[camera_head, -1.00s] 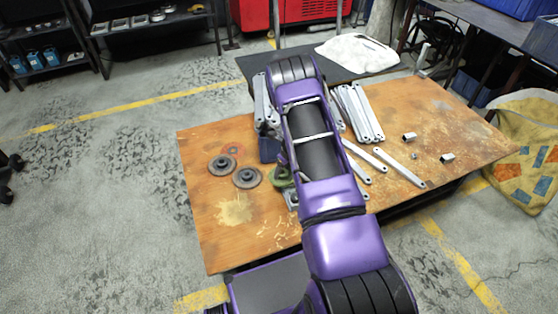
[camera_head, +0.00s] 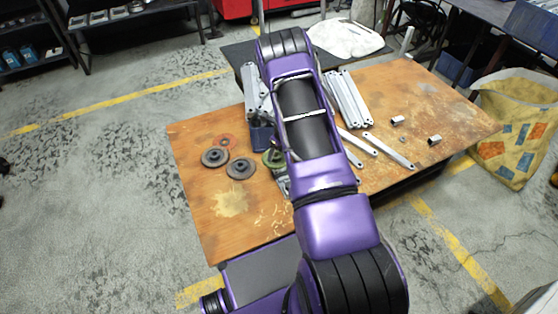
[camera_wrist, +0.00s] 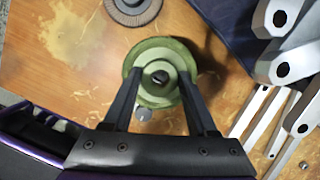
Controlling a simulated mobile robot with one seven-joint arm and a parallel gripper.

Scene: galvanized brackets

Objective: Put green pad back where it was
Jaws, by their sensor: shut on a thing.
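The green pad (camera_wrist: 158,49) is a round, stepped disc with a dark centre hole. In the wrist view it sits between the two fingers of my gripper (camera_wrist: 161,76), which is shut on it. A dark shadow lies to its right on the wood; I cannot tell its exact height over the table.
The worn wooden table (camera_head: 228,240) holds two grey discs (camera_head: 214,157) (camera_head: 239,169) and a reddish disc (camera_head: 226,142) left of the pad. A blue bin (camera_head: 261,139) and metal brackets (camera_head: 347,99) lie behind and right. The table's front left is clear.

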